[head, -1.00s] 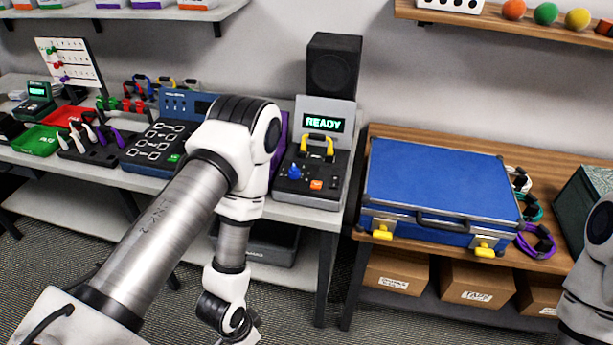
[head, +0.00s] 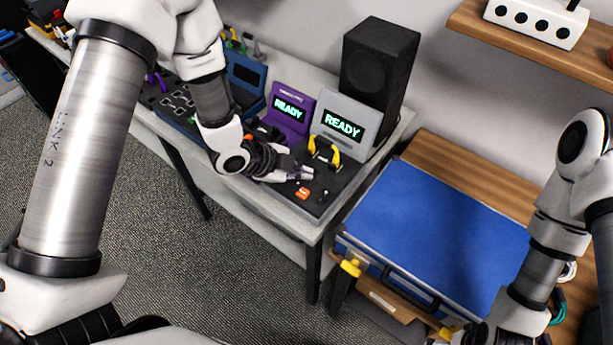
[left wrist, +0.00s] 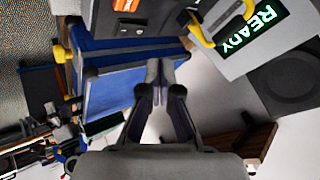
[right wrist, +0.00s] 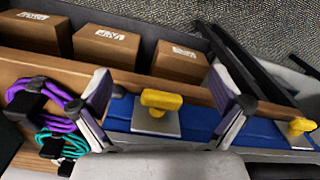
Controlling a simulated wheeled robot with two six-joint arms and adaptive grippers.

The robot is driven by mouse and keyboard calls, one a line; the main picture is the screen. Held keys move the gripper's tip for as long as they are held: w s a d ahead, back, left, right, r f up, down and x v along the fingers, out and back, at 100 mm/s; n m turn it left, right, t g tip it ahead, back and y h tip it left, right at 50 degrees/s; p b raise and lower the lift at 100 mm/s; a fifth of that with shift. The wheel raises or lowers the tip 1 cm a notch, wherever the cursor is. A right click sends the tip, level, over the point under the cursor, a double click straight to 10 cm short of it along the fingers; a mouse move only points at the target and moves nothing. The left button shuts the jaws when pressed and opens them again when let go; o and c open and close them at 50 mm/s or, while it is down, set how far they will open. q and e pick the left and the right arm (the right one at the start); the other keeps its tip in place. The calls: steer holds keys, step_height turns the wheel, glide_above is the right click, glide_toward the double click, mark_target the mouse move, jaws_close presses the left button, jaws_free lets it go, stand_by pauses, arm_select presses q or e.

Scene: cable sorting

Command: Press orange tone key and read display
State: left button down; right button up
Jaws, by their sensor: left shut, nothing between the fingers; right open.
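The grey tester (head: 325,200) has a small orange key (head: 302,193) on its dark deck and an upright screen (head: 341,125) that reads READY in green. My left gripper (head: 304,175) is shut and empty, and in the head view its tips are over the deck, just behind the orange key. I cannot tell whether it touches the deck. The left wrist view shows the closed fingertips (left wrist: 160,66), with the orange key (left wrist: 126,5) cut off at the top edge and the READY screen (left wrist: 256,25) at upper right. My right gripper (right wrist: 163,82) is open and empty above the blue case.
A purple unit (head: 290,110), also reading READY, stands left of the tester. A black speaker (head: 377,70) stands behind it. The blue case (head: 440,235) lies on the wooden bench at right, with purple cables (right wrist: 62,105) nearby.

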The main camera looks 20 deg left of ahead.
mark_target(301, 194)
arm_select(q)
steer(key=f+b, duration=0.6)
steer(key=shift+w+a+b, duration=0.25)
steer(key=shift+a+b, duration=0.1)
arm_select(e)
steer(key=f, duration=0.5)
steer(key=shift+s+a+f, duration=0.35)
steer(key=shift+f, duration=0.05)
stand_by(0.8)
arm_select(q)
steer(key=shift+f+b, duration=0.35)
arm_select(e)
steer(key=shift+f, duration=0.35)
arm_select(q)
steer(key=shift+f+b, duration=0.35)
steer(key=shift+f, duration=0.05)
arm_select(e)
steer(key=shift+f, duration=0.3)
arm_select(q)
steer(key=shift+r+p, duration=0.65)
steer(key=shift+r, duration=0.2)
arm_select(e)
steer(key=shift+r, duration=0.65)
